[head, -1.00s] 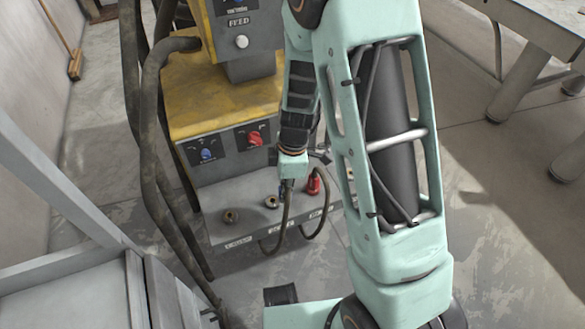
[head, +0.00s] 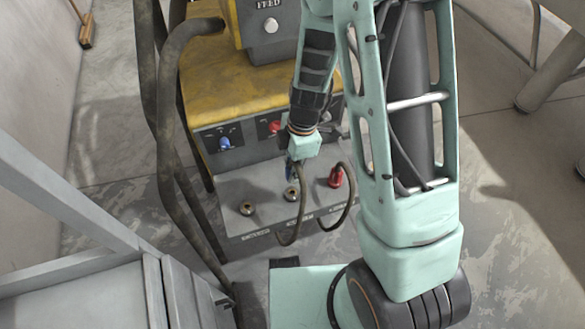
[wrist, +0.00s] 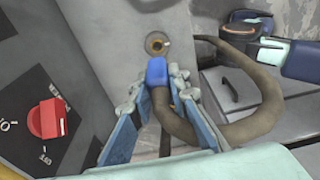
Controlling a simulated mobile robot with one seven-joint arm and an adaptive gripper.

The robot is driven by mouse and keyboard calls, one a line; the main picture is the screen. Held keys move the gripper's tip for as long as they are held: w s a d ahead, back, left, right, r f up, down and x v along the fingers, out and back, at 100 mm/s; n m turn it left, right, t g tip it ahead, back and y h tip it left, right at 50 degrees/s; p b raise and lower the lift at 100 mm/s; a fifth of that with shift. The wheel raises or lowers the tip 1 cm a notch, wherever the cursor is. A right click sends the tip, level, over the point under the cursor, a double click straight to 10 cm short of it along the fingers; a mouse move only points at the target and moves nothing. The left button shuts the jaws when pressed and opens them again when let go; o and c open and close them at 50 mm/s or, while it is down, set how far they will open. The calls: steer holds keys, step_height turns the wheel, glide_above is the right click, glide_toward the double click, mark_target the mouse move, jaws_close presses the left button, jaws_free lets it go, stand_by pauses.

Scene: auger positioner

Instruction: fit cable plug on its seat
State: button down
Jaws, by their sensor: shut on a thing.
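My gripper (wrist: 158,85) is shut on the blue cable plug (wrist: 156,71), with a finger on each side of it. A thick brown cable (wrist: 262,112) loops away from the plug. The middle seat (head: 291,193) is below the plug in the picture. Another empty seat (head: 247,208) is to the left.
A red plug (head: 336,177) stands at the ledge's right, joined to a looping cable. Blue (head: 225,142) and red (head: 275,126) knobs sit on the dark panel behind. Thick hoses (head: 166,130) run down the left side. A grey cabinet (head: 90,290) stands at the lower left.

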steer(key=shift+f, duration=0.1)
step_height(320, 180, down, 6)
steer(key=b, duration=0.6)
steer(key=shift+r, duration=0.2)
steer(key=shift+f+b, duration=1.5)
steer(key=shift+b, duration=0.35)
stand_by(1.5)
steer(key=c, duration=1.7)
jaws_free()
steer(key=shift+c, duration=0.2)
steer(key=shift+r, duration=0.1)
steer(key=r, duration=0.4)
steer(key=d+r, duration=0.1)
steer(key=r, duration=0.7)
steer(key=shift+w+d, duration=0.2)
